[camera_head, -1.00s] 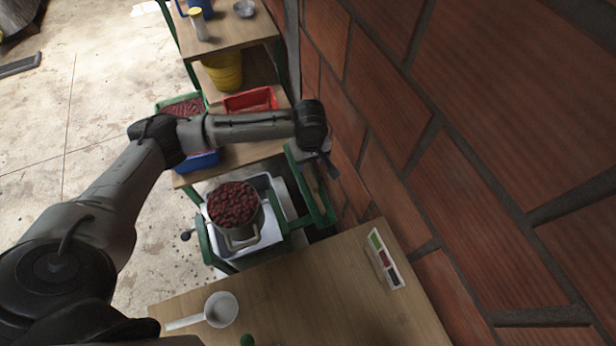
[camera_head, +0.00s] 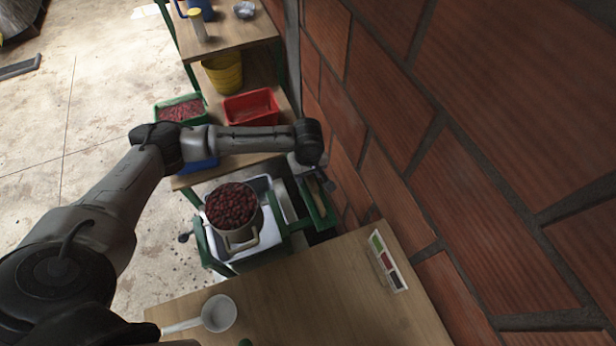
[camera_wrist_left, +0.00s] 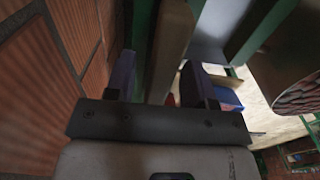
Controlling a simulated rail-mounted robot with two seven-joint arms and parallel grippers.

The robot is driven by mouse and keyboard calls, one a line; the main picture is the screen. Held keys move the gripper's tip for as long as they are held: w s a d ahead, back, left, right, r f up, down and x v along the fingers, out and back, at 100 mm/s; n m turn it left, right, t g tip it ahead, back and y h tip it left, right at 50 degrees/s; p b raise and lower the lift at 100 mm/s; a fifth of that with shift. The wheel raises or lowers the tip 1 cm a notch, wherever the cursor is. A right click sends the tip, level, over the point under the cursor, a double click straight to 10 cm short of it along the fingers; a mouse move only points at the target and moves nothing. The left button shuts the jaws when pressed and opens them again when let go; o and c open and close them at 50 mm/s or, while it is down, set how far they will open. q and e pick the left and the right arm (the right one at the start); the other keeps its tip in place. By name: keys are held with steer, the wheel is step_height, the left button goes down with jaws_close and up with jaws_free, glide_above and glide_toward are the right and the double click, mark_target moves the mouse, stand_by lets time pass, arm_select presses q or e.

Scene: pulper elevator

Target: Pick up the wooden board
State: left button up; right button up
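The wooden board (camera_wrist_left: 171,40) is a narrow light-brown piece that runs up the middle of the left wrist view. In the head view only a small tan piece shows below the wrist, and the arm hides much of that spot. My left gripper (camera_wrist_left: 160,78) is open, with one dark finger on each side of the board. The right finger looks close to the board and a gap shows on the left; contact cannot be told. In the head view the left gripper (camera_head: 326,182) points down beside the brick wall, over the green frame. My right gripper is in neither view.
The brick wall (camera_head: 480,130) stands close on the right. A pot of red cherries (camera_head: 232,205) sits in a white tray left of the gripper. A wooden table (camera_head: 310,290) with a white scoop (camera_head: 218,313) is in front. Shelves with a red bin (camera_head: 252,107) stand behind.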

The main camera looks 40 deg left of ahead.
arm_select(q)
jaws_close()
steer(key=shift+r, duration=0.1)
stand_by(0.3)
